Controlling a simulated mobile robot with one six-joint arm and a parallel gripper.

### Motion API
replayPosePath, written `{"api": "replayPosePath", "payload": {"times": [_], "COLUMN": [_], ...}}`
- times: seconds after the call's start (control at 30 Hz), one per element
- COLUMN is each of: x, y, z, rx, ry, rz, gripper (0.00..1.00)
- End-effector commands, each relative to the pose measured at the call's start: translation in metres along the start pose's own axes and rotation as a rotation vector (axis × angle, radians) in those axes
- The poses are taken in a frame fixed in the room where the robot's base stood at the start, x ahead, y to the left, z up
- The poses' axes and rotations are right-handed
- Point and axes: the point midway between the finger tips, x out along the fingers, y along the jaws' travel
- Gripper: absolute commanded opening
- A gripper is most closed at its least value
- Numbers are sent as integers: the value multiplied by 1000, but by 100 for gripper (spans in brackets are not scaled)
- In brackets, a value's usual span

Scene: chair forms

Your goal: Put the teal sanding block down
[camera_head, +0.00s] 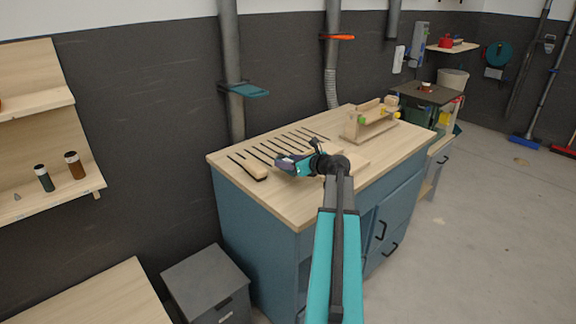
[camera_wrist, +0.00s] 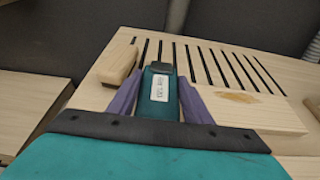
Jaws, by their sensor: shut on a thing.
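The teal sanding block (camera_wrist: 160,108) has a white label and a dark far end. It sits between the purple fingers of my gripper (camera_wrist: 160,92), which is shut on it. In the head view my gripper (camera_head: 286,162) is over the slotted part of the wooden worktop (camera_head: 304,212). The block is hard to make out there, and I cannot tell whether it touches the worktop. A wooden block with a dark underside (camera_head: 253,171) lies just left of my gripper; it also shows in the wrist view (camera_wrist: 120,66).
Dark parallel slots (camera_wrist: 212,66) run across the worktop beyond the block. A pale wooden board (camera_wrist: 250,108) lies right of my gripper. The worktop's front left is clear.

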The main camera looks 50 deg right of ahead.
Motion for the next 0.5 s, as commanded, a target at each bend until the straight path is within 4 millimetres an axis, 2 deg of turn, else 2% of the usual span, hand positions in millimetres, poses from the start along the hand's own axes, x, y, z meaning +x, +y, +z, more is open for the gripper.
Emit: {"api": "replayPosePath", "payload": {"times": [0.5], "x": [-44], "y": [49], "z": [-11], "rx": [0], "ry": [0], "rz": [-1], "gripper": [17]}}
